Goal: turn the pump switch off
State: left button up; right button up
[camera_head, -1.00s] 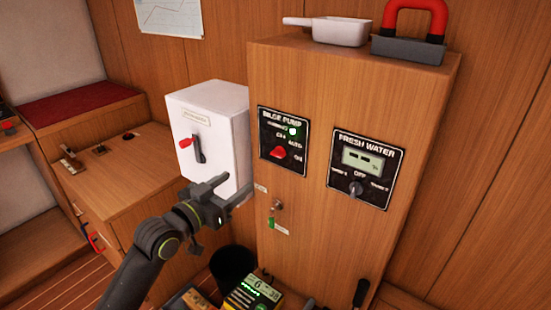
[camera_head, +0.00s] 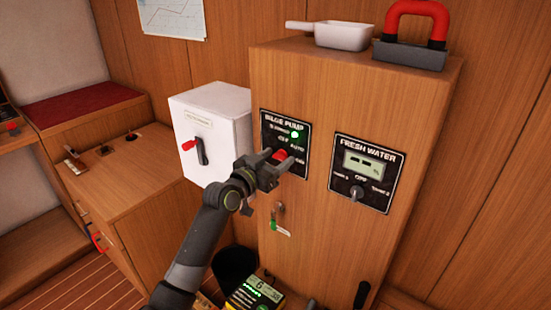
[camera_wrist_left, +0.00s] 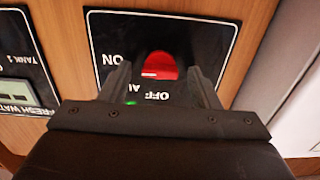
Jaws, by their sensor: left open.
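The bilge pump panel (camera_head: 298,134) is a black plate on the wooden cabinet front, with a lit green lamp (camera_head: 295,134) and OFF, AUTO and ON labels. Its red switch knob (camera_head: 279,155) is partly hidden by my gripper in the head view. In the left wrist view the red knob (camera_wrist_left: 160,66) sits between the fingertips. My left gripper (camera_head: 279,167) is open, with its fingers either side of the knob; I cannot tell whether they touch it. Where the knob points is unclear.
The fresh water panel (camera_head: 367,173) is right of the pump panel. A white box (camera_head: 222,128) with a red-handled switch stands left. A white pan (camera_head: 342,35) and a red-handled tool (camera_head: 412,52) sit on top.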

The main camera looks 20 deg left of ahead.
pick_arm(q)
jog(key=shift+w, duration=0.1)
jog(key=shift+c, duration=0.2)
jog(key=c, duration=0.9)
jog(key=shift+c, duration=0.2)
jog(key=n+p, duration=0.3)
jog(key=n, duration=0.1)
jog(key=shift+r, duration=0.15)
jog(key=n+p, duration=0.2)
jog(key=n, duration=0.2)
jog(key=shift+n, duration=0.4)
jog(key=n+p, duration=0.3)
jog(key=n, duration=0.2)
jog(key=shift+a, duration=0.1)
jog(key=shift+f+n+p, duration=0.2)
jog(key=shift+n+p, duration=0.15)
jog(key=shift+n, duration=0.65)
jog(key=shift+f+n+p, duration=0.15)
jog(key=shift+n+p, duration=0.15)
jog(key=shift+n, duration=0.7)
